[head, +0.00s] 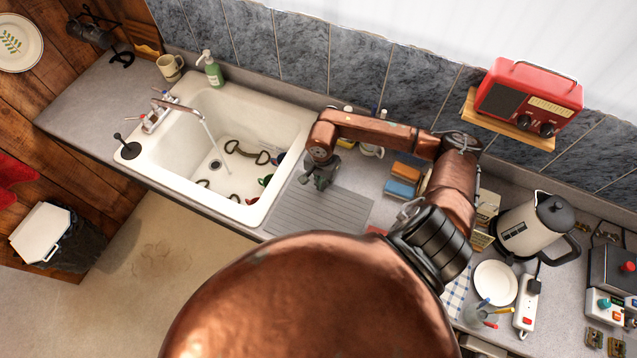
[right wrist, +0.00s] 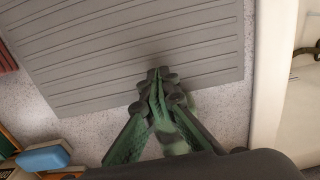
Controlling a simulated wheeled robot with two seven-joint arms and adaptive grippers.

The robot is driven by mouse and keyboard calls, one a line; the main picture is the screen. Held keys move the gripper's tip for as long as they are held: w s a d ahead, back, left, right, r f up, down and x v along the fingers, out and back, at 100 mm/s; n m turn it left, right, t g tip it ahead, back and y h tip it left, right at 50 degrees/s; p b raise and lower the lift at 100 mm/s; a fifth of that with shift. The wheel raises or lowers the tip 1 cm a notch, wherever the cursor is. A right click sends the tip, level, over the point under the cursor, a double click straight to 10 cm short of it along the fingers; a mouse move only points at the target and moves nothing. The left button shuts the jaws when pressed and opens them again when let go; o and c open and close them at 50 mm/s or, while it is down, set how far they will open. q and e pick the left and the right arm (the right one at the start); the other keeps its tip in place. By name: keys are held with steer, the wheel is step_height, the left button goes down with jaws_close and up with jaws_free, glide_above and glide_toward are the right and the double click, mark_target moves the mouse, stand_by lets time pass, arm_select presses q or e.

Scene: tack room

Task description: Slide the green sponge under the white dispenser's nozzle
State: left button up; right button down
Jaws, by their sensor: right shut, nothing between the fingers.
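My right gripper (head: 320,183) is shut and empty, pointing down over the left part of the grey ribbed drainboard. Its closed fingertips also show in the right wrist view (right wrist: 157,82), above the board. I cannot make out a green sponge; a small green thing (head: 266,180) lies in the sink, too small to identify. No white dispenser shows clearly. A green pump bottle with a white top (head: 213,70) stands behind the sink. My right arm hides part of the counter by the back wall. My left gripper is out of view.
The white sink (head: 250,101) with running water is left of the drainboard (head: 338,210). Blue (head: 399,189) and orange (head: 406,172) blocks sit to its right. A white mug (head: 372,151) is partly hidden behind my arm. A kettle (head: 528,228) and plate (head: 495,283) stand farther right.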

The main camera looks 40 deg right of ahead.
steer(key=shift+w+d, duration=0.25)
steer(key=shift+d, duration=0.2)
steer(key=shift+w+d, duration=0.2)
steer(key=shift+w+d+f, duration=0.1)
steer(key=shift+w+d, duration=0.05)
steer(key=w+d+b, duration=0.2)
steer(key=d+b, duration=0.1)
steer(key=w+d+b, duration=0.1)
steer(key=d+b, duration=0.1)
steer(key=shift+d+f, duration=0.2)
steer(key=shift+d, duration=0.05)
steer(key=shift+w+d+r, duration=0.15)
steer(key=shift+d+r, duration=0.05)
steer(key=shift+d, duration=0.1)
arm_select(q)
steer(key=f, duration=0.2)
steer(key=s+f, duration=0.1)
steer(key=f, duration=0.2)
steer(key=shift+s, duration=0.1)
